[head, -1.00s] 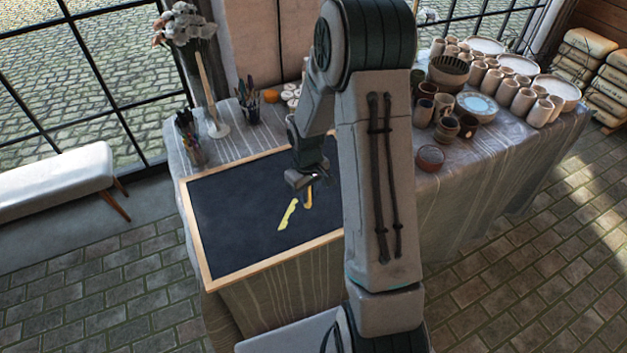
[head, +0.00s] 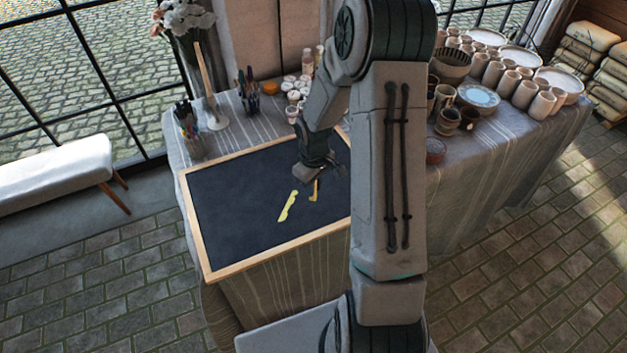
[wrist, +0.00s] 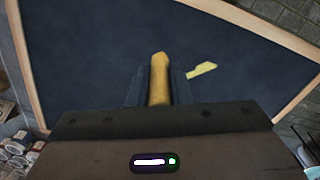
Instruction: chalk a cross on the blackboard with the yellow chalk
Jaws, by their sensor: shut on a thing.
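The blackboard (head: 232,205) lies on the table, a dark panel in a light wooden frame. One short wavy yellow chalk stroke (head: 287,207) is on it, near the middle; the stroke also shows in the wrist view (wrist: 202,69). My gripper (head: 316,178) is over the board, to the right of the stroke. It is shut on the yellow chalk (wrist: 159,80), which shows between the fingers in the wrist view and points down to the board in the head view (head: 315,191). I cannot tell whether the chalk tip touches the board.
Behind the board stand cups of pens and brushes (head: 186,121), a vase of flowers and small paint jars (head: 293,97). Mugs, bowls and plates (head: 478,97) crowd the table to the right. The left part of the board is clear.

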